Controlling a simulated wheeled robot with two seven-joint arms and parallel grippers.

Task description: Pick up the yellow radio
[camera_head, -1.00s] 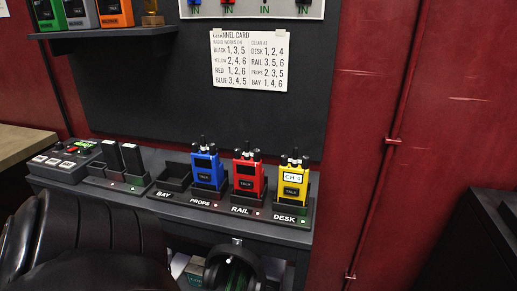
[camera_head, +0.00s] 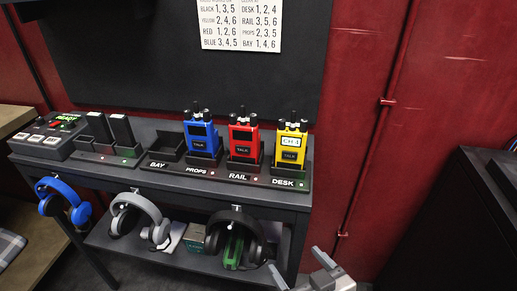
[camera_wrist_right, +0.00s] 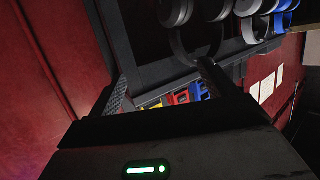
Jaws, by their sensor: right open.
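The yellow radio (camera_head: 291,142) stands upright in the DESK slot at the right end of the shelf in the head view. Its small screen reads CH 4. My right gripper (camera_head: 328,272) is open and empty, low in the head view, in front of and below the radio, well apart from it. In the right wrist view the open fingers (camera_wrist_right: 165,82) frame the shelf edge. A bit of the yellow radio (camera_wrist_right: 153,104) shows beyond them, its lower part hidden by the gripper body. My left gripper is out of view.
The red radio (camera_head: 243,138) and blue radio (camera_head: 201,138) stand left of the yellow one; the BAY slot (camera_head: 166,154) is empty. Black headphones (camera_head: 235,238), grey headphones (camera_head: 140,220) and blue headphones (camera_head: 63,200) hang below the front edge. A channel card (camera_head: 240,25) is above.

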